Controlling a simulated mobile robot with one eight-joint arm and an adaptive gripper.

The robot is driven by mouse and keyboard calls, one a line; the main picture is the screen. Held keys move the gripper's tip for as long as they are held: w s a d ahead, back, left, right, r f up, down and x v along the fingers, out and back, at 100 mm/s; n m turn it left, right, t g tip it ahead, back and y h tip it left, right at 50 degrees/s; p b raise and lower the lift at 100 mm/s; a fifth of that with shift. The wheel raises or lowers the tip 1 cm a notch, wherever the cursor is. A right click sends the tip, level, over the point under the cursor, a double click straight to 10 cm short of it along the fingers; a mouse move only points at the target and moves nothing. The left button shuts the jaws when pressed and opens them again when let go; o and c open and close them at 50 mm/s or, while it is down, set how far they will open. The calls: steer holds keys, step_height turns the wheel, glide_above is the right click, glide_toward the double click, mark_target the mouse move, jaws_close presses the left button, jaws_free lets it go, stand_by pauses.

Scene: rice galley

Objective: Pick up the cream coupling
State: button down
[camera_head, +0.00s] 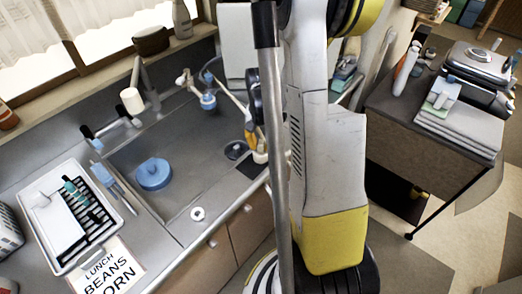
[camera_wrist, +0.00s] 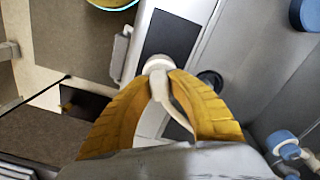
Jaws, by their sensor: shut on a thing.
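In the wrist view the cream coupling (camera_wrist: 158,66) sits between the tips of the yellow fingers of my gripper (camera_wrist: 162,80). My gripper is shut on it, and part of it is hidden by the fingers. In the head view the yellow fingers of my gripper (camera_head: 249,136) show beside my arm, at the right end of the sink. The cream coupling (camera_head: 260,156) shows just below them, close to the counter's front edge. I cannot tell whether it touches the counter.
A dark drain ring (camera_head: 235,150) and a blue round piece (camera_head: 153,174) lie in the sink (camera_head: 190,140). A white ring (camera_head: 197,214) is on the front rim. A dish rack (camera_head: 100,207) stands at left. A grey side table (camera_head: 420,115) with folded cloths stands at right.

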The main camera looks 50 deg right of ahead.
steer(key=shift+r, duration=0.1)
stand_by(0.3)
steer(key=shift+r+p, duration=0.65)
steer(key=shift+r, duration=0.3)
steer(key=shift+r, duration=0.1)
steer(key=shift+r+p, duration=1.75)
steer(key=shift+r, duration=0.65)
